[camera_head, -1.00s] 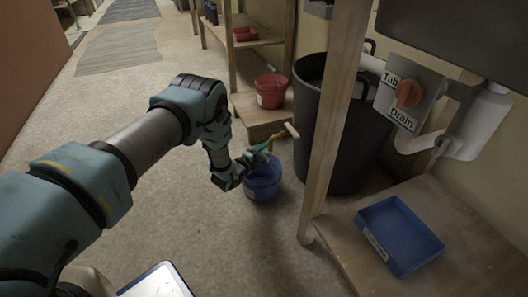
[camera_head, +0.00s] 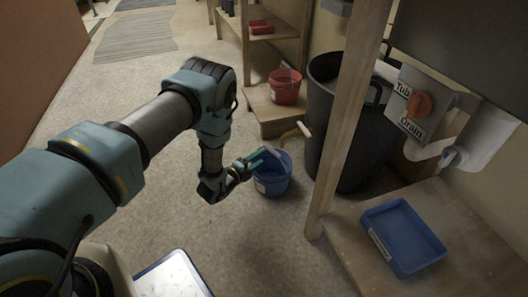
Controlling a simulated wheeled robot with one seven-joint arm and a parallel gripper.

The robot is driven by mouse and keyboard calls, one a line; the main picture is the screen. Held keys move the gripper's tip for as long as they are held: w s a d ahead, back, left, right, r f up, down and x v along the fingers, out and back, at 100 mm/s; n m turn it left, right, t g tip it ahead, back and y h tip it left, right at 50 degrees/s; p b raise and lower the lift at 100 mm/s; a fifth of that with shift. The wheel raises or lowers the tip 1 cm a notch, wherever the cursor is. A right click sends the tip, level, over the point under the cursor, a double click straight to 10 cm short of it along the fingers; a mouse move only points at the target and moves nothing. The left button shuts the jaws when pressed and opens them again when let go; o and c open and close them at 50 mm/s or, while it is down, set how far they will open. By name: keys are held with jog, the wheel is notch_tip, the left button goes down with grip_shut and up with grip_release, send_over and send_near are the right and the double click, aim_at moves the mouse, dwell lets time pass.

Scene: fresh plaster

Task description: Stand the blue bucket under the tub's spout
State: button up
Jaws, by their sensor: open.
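The blue bucket (camera_head: 274,182) stands upright on the floor, in front of the black tub (camera_head: 349,149).
A wooden post (camera_head: 343,121) stands before the tub. A blue tray (camera_head: 402,237) lies on the low shelf at right, below a panel with an orange knob (camera_head: 419,104). A red bucket (camera_head: 285,87) stands on a shelf behind.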

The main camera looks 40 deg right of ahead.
jog(key=shift+a, duration=0.3)
